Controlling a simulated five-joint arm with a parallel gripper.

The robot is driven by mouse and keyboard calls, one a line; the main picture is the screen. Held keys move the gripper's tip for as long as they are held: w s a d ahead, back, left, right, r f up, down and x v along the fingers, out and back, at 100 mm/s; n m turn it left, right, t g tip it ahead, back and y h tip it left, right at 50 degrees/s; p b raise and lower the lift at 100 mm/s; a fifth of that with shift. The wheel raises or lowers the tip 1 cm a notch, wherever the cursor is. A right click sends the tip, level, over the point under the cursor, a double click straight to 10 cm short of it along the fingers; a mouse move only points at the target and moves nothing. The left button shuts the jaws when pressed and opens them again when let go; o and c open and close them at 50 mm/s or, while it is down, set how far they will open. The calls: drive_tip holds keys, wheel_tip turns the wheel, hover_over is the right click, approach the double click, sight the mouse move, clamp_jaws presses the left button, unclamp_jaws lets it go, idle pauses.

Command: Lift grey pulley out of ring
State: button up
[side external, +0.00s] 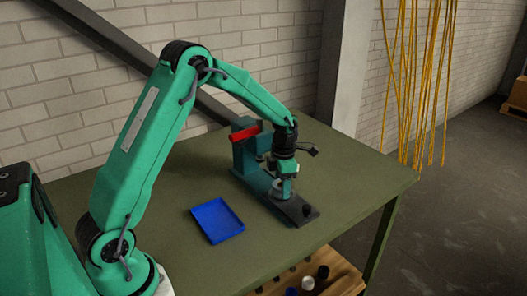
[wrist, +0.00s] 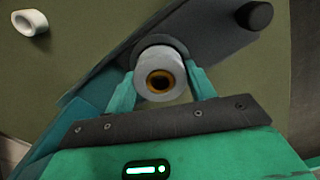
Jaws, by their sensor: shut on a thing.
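The grey pulley (wrist: 158,62) is a short pale grey cylinder with a brass-coloured rim around a dark bore. It stands between the two teal fingers of my gripper (wrist: 161,86), which is shut on it from both sides. A dark plate (wrist: 215,35) lies behind the pulley. The pulley is mostly hidden there.
A black post (wrist: 255,15) rises from the plate's end. A white hollow cylinder (wrist: 30,22) shows at the upper left of the wrist view. A blue tray (side external: 216,221) lies left of the fixture. A red bar (side external: 246,133) tops the fixture's back. The green table (side external: 350,180) is clear to the right.

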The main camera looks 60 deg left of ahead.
drive_tip(key=shift+r, duration=3.15)
drive_tip(key=shift+r, duration=0.1)
